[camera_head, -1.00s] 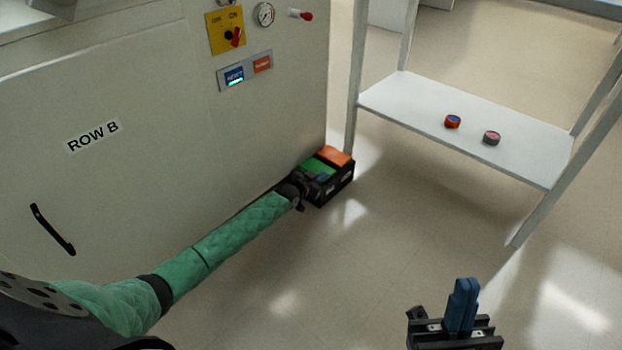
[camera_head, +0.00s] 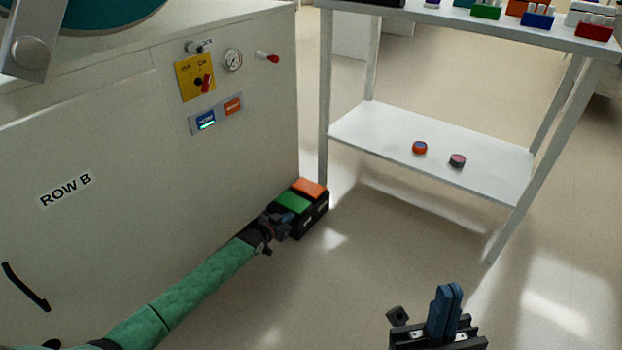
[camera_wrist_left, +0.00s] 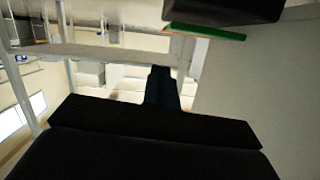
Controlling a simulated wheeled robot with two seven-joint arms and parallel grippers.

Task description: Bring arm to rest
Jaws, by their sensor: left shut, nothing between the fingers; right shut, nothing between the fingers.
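My left arm, in a green quilted sleeve, reaches down along the cabinet in the head view. Its left gripper (camera_head: 285,224) is shut and empty, close in front of a black pedal box with a green pedal (camera_head: 293,202) and an orange pedal (camera_head: 309,188). In the left wrist view the shut dark blue fingers (camera_wrist_left: 160,84) point into open space, with the green pedal's edge (camera_wrist_left: 205,31) above them; I see no contact there. My right gripper (camera_head: 447,312) is shut and empty over bare floor at the bottom of the head view.
The white cabinet (camera_head: 120,150) marked ROW B fills the left, with a black handle (camera_head: 25,288) and a yellow switch plate (camera_head: 195,77). A white shelf rack (camera_head: 400,165) stands behind, with two small round pucks on its lower shelf. The floor between is clear.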

